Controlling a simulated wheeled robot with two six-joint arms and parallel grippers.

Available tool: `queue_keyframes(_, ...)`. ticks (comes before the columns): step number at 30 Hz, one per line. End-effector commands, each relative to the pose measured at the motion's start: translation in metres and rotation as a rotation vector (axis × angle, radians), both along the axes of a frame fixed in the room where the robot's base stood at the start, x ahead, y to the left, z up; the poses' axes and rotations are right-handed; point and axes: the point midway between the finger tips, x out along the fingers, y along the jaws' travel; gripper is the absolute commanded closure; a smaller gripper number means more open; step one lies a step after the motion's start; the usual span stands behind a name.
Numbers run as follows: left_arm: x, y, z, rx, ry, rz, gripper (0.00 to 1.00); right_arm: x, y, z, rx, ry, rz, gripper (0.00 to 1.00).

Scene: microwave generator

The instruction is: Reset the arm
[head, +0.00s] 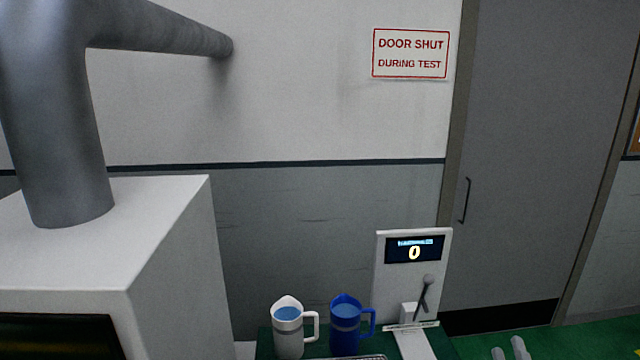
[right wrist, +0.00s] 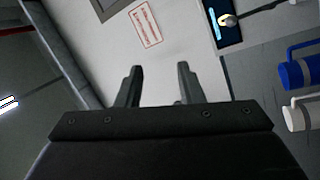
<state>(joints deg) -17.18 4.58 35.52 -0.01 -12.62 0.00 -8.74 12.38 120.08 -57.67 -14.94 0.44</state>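The gripper is open and empty, and touches nothing I can see. My left gripper is not in view. The display also shows in the right wrist view (right wrist: 223,34).
A white jug (head: 288,335) and a blue jug (head: 345,338) stand left of the panel. A white cabinet (head: 175,240) with a thick grey pipe (head: 50,130) fills the left. A grey door (head: 545,150) and green floor (head: 590,343) lie to the right.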

Motion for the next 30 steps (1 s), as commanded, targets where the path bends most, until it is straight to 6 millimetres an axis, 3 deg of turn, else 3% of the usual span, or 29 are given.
queue_keyframes(3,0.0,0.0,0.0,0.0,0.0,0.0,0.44,-0.029,-0.029,-0.031,0.23,0.112,-0.134,0.66)
queue_keyframes(6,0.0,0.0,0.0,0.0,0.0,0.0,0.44,-0.058,-0.045,-0.063,0.417,0.23,-0.238,0.66)
queue_keyframes(10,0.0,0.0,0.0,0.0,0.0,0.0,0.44,-0.101,-0.05,-0.108,0.644,0.416,-0.36,0.66)
queue_keyframes(15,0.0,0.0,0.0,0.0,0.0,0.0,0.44,-0.163,-0.033,-0.156,0.881,0.678,-0.477,0.66)
queue_keyframes(18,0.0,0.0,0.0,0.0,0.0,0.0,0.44,-0.195,-0.019,-0.174,0.977,0.814,-0.522,0.66)
queue_keyframes(26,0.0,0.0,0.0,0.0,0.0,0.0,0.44,-0.269,0.023,-0.195,1.144,1.136,-0.587,0.66)
queue_keyframes(30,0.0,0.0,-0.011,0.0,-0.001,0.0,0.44,-0.256,0.018,-0.241,1.143,1.144,-0.596,0.66)
